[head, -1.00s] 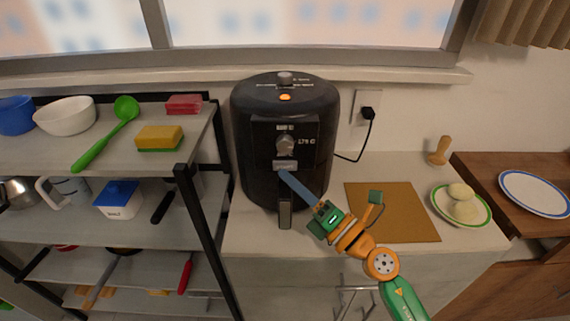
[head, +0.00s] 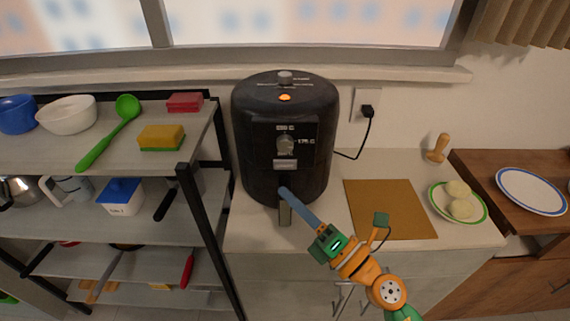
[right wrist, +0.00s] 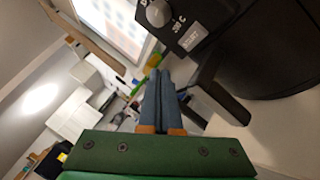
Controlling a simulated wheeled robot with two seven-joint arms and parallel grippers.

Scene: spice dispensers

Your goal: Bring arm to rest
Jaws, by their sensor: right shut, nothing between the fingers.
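My right gripper (head: 284,192) reaches in from the lower right in the head view, with its long blue fingers in front of the black air fryer (head: 264,170). Its fingers are shut with nothing between them, and the right wrist view shows them side by side (right wrist: 162,95). The tips appear near the top of the air fryer's handle (head: 285,214); I cannot tell whether they touch it. In the right wrist view the handle (right wrist: 222,98) is to the right of the fingers, apart from them. My left gripper is not in view.
A metal shelf rack (head: 200,215) with bowls, sponges and utensils stands at the left. An orange-brown board (head: 390,208) lies on the counter right of the air fryer, followed by a green-rimmed plate (head: 439,208) holding pale round items. A power cord (head: 362,143) runs to the wall socket.

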